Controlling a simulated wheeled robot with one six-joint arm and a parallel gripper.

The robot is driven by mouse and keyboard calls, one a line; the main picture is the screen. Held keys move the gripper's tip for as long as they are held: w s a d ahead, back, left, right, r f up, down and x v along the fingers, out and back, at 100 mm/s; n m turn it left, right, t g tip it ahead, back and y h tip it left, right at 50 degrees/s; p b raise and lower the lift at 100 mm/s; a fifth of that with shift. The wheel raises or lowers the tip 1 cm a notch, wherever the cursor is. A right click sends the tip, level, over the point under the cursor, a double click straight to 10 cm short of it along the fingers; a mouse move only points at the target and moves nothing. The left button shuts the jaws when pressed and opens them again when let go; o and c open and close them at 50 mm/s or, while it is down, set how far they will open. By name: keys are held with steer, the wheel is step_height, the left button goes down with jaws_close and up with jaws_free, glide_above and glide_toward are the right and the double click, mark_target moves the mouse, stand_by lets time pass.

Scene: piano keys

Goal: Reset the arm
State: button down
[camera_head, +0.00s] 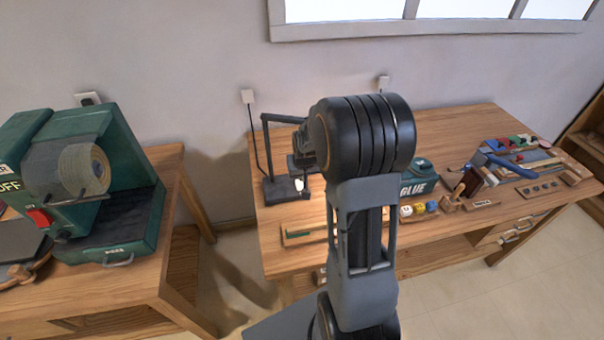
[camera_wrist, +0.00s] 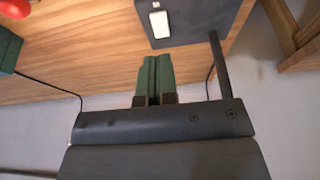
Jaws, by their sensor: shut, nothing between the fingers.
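My arm rises in the middle of the head view, with its dark rounded joint in front of the wooden workbench (camera_head: 440,128). My gripper is not clearly visible there, as the arm hides most of that area. In the wrist view my gripper (camera_wrist: 154,62) shows its green fingertips pressed together, with nothing between them. The fingers appear over or near the wooden bench top (camera_wrist: 70,50), apart from the dark lamp base (camera_wrist: 190,32) with a white switch.
The black desk lamp (camera_head: 268,150) stands left of my arm. A green machine (camera_head: 125,165) sits on the left table. A wall (camera_head: 200,60) stands behind.

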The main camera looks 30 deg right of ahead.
steer(key=s+a+r+n, duration=0.1)
steer(key=s+a+r, duration=0.5)
steer(key=s, duration=0.3)
steer(key=s+a+r+n+y, duration=0.1)
steer(key=s+a+r+n, duration=0.1)
steer(key=s+a+r, duration=0.4)
steer(key=s+r, duration=0.2)
steer(key=s, duration=0.1)
steer(key=shift+a+t, duration=0.15)
steer(key=shift+t, duration=0.15)
